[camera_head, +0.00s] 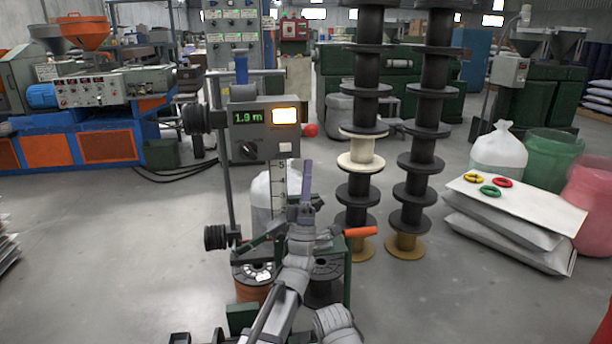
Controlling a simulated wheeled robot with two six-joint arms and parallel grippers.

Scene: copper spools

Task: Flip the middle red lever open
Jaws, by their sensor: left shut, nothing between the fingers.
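One orange-red lever handle (360,231) sticks out sideways to the right from the green frame of the spool stand. I cannot tell whether it is the middle lever, and no other red lever shows clearly. My left gripper (307,178) is shut and empty, its fingers pointing up in front of the stand's scale. It is up and to the left of the handle, apart from it in the picture. My left arm hides much of the stand's middle. My right gripper is not in view.
A copper spool (255,285) and a dark spool (324,285) sit low by the arm. Tall stacks of black reels (424,149) stand to the right.

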